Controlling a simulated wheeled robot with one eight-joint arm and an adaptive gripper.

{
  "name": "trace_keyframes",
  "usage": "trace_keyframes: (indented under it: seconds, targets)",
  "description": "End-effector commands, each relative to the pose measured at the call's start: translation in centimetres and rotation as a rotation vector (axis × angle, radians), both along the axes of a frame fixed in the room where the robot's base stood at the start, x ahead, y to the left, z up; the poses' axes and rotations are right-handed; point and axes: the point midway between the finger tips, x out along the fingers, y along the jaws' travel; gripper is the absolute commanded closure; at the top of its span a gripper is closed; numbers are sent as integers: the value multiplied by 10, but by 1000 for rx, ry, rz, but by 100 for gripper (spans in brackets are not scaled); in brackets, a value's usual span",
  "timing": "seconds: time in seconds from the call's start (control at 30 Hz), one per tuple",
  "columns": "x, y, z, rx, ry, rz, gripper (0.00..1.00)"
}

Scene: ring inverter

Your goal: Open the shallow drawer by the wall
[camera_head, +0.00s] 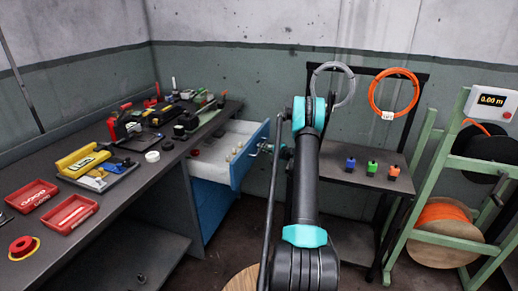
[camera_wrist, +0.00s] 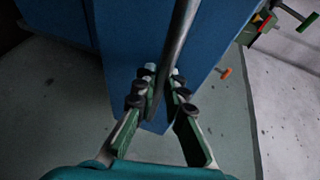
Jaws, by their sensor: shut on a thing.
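The shallow drawer (camera_head: 212,143) under the workbench end by the wall stands pulled out. Its inside is white with several small pale items, and its front (camera_head: 250,155) is blue. In the wrist view the blue front (camera_wrist: 130,45) fills the upper middle. A grey metal bar handle (camera_wrist: 179,38) runs along it. My gripper (camera_wrist: 161,76) is shut on this handle, with one finger on each side of the bar. In the head view my gripper (camera_head: 275,149) shows small at the drawer front, partly hidden by my arm.
A blue cabinet front (camera_head: 208,208) lies below the drawer. The workbench (camera_head: 120,190) at left carries tools and red trays (camera_head: 70,213). A small table (camera_head: 345,180) with three coloured bottles stands right of my arm. A green rack (camera_head: 415,205) with cable reels stands far right.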

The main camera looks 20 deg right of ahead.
Motion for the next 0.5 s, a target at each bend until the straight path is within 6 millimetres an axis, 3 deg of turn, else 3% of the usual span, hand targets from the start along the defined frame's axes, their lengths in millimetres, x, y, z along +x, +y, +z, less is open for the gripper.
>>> trace_keyframes:
  seconds: [0.27,0.3,0.5]
  targets:
    - [-1,1,-1,-1,1,2,100]
    - [-1,1,-1,-1,1,2,88]
    - [0,0,0,0,1,1,68]
